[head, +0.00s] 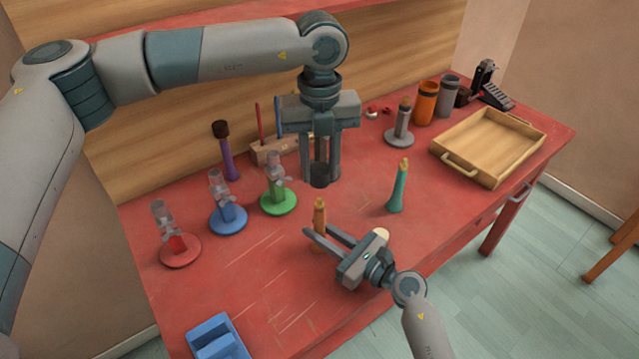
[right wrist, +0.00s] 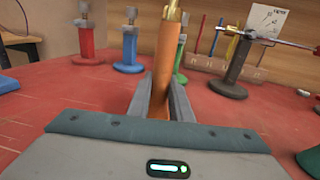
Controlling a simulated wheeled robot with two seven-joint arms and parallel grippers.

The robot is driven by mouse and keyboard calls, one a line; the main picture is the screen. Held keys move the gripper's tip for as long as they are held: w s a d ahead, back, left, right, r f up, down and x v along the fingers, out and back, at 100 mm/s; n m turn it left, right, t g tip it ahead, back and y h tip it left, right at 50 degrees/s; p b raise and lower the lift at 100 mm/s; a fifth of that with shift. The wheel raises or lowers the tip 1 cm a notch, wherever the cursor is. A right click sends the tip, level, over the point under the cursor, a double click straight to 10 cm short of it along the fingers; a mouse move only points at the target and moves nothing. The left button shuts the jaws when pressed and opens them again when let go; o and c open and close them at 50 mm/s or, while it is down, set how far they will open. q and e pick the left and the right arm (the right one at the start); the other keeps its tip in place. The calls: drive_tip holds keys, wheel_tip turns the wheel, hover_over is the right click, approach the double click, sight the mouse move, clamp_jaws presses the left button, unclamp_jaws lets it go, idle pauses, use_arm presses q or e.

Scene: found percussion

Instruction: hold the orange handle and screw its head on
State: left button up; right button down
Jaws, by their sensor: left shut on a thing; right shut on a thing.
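The orange handle (head: 319,217) stands upright on the red table with a brass tip on top. My right gripper (head: 323,238) is shut on it; the right wrist view also shows the handle (right wrist: 165,75) between the fingers. My left gripper (head: 320,177) points down above the handle and is shut on a dark cylindrical head (head: 320,179). In the head view a gap shows between this head and the brass tip, and the two are apart. The head's underside is hidden.
Red (head: 181,252), blue (head: 228,220) and green (head: 278,202) stands are at left. A purple handle with dark top (head: 227,160) stands behind them. A teal handle (head: 397,193) is to the right. A wooden tray (head: 490,147) is at far right, a blue holder (head: 217,340) at front left.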

sight(319, 198)
use_arm(q)
drive_tip(key=shift+f, duration=1.5)
drive_tip(key=shift+f, duration=0.1)
drive_tip(key=shift+f, duration=0.8)
drive_tip(key=shift+f, duration=0.6)
